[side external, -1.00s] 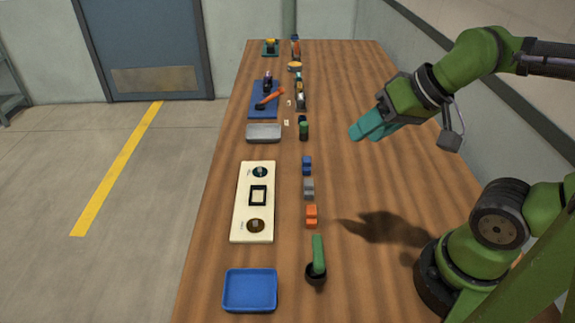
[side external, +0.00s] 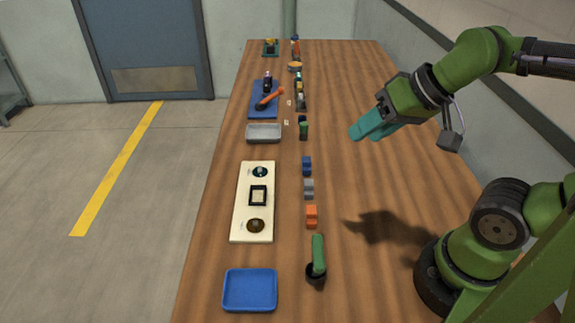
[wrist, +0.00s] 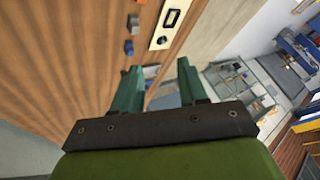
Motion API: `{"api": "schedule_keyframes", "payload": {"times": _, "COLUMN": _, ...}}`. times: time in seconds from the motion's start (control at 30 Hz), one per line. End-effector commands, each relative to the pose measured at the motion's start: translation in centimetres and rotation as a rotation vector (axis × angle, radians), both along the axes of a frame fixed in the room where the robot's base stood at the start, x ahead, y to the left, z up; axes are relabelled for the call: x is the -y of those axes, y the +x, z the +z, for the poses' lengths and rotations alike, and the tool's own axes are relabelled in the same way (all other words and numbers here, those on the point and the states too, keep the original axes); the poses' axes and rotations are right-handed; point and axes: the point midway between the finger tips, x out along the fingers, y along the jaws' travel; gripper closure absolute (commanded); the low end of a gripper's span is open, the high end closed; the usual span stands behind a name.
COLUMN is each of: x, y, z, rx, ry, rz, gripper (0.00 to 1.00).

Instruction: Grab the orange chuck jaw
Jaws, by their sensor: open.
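The orange chuck jaw (side external: 311,216) is a small stepped block on the wooden table, nearest the camera in a row with a grey jaw (side external: 309,188) and a blue jaw (side external: 307,166). In the wrist view, a bit of orange (wrist: 140,2) shows at the top edge, beyond the grey jaw (wrist: 133,21) and blue jaw (wrist: 128,47). My gripper (side external: 362,132) has teal fingers and is raised above the table, to the right of the row and apart from it. In the wrist view my gripper (wrist: 159,68) is open, with nothing between the fingers.
A cream board (side external: 239,205) with inset parts lies left of the jaws. A blue tray (side external: 250,290) and a green-handled tool (side external: 318,255) lie nearer the camera. A grey tray (side external: 264,133) and several items are farther back.

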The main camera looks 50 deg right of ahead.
Motion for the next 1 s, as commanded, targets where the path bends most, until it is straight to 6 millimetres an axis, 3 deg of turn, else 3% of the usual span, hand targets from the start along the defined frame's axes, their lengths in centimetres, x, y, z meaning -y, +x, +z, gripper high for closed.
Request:
{"api": "schedule_keyframes", "payload": {"times": 0.07, "x": 0.0, "y": 0.0, "z": 0.0, "rx": 0.000, "ry": 0.000, "rz": 0.000, "gripper": 0.57}}
{"api": "schedule_keyframes", "payload": {"times": 0.17, "x": 0.0, "y": 0.0, "z": 0.0, "rx": 0.000, "ry": 0.000, "rz": 0.000, "gripper": 0.45}}
{"api": "schedule_keyframes", "payload": {"times": 0.43, "x": -0.1, "y": 0.0, "z": -0.1, "rx": -0.003, "ry": 0.000, "rz": 0.002, "gripper": 0.45}}
{"api": "schedule_keyframes", "payload": {"times": 0.67, "x": -1.0, "y": 1.6, "z": -2.1, "rx": -0.120, "ry": -0.046, "rz": 0.079, "gripper": 0.45}}
{"api": "schedule_keyframes", "payload": {"times": 1.0, "x": -3.2, "y": 5.7, "z": -5.7, "rx": -0.243, "ry": -0.499, "rz": 1.002, "gripper": 0.45}}
